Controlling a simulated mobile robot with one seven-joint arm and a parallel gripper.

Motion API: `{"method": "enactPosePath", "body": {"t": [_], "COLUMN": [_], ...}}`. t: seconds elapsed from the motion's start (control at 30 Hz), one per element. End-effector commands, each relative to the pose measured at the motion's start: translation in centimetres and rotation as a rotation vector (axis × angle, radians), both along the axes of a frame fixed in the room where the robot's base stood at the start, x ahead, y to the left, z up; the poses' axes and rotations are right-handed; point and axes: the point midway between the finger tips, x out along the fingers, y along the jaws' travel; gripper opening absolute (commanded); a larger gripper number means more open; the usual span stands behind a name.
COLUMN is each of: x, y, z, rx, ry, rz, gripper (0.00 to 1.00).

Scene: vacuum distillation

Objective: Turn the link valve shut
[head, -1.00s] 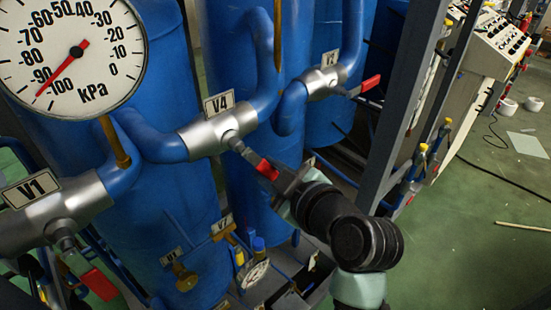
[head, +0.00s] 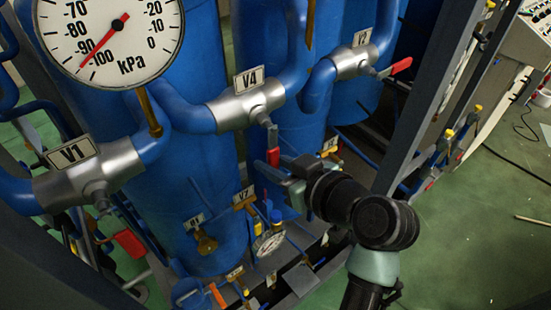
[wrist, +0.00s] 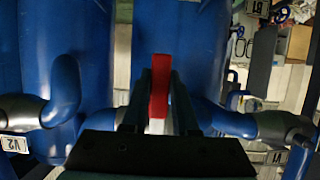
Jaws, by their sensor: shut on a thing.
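The V4 valve (head: 246,106) is a silver body on the blue pipe between V1 and V2, with a label plate above it. I take it as the link valve. Its lever runs down from the hub to a red grip (head: 273,156), roughly crosswise to the pipe. My gripper (head: 276,164) comes from the lower right and is shut on that red grip. In the wrist view the red grip (wrist: 160,88) stands between my two dark fingers, and the V4 body is hidden.
The V1 valve (head: 90,176) with a red handle (head: 129,243) is at left. The V2 valve (head: 354,60) with a red handle (head: 400,66) is at upper right. Small brass valves (head: 206,243) sit below. A grey frame post (head: 440,85) stands at right.

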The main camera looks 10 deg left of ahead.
Motion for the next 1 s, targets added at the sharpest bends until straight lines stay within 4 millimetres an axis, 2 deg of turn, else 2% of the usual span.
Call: {"method": "enactPosePath", "body": {"t": [0.37,0.4,0.53,0.57,0.87,1.0], "x": [-0.1,-0.1,-0.1,-0.1,-0.1,-0.9], "y": [0.2,0.2,0.1,0.1,0.0,-1.0], "z": [0.0,0.0,0.0,0.0,0.0,0.4], "rx": [0.01,0.01,0.008,0.008,0.006,0.006], "ry": [0.01,0.01,0.008,0.007,0.005,0.002], "rz": [0.003,0.003,0.003,0.002,0.001,-0.001], "gripper": [0.0,0.31,0.54,0.57,0.57,0.57]}}
